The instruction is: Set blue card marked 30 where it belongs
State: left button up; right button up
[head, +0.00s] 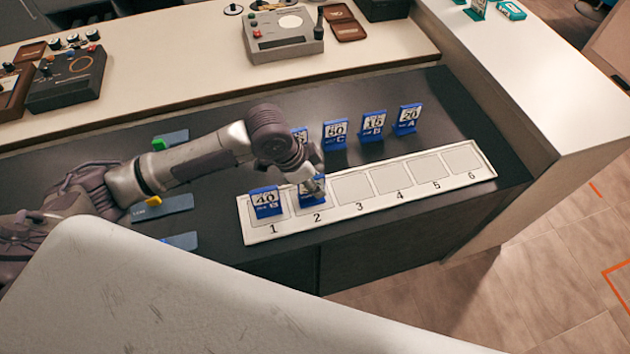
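A white board (352,211) with numbered slots 1 to 6 lies on the dark counter. A blue card marked 40 (266,203) stands in slot 1. Another blue card (308,196) stands at slot 2, its number mostly covered by my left gripper (315,187). The fingers are at this card's top, but whether they are closed on it cannot be told. Behind the board stand blue cards: one that looks marked 60 (335,134), one 15 (372,125), one 20 (407,118), and one partly hidden by my arm (300,135). No readable 30 shows. My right gripper is out of view.
Slots 3 to 6 are empty. Blue-grey plates (163,208) with coloured tabs lie left of the board, partly under my arm. Control boxes (284,36) stand on the pale desk behind. A white counter (520,70) borders the right side.

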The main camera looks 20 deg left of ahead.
pick_arm(q)
jog(key=v, duration=1.1)
jog(key=shift+a+r, duration=0.15)
jog(key=shift+r, duration=0.1)
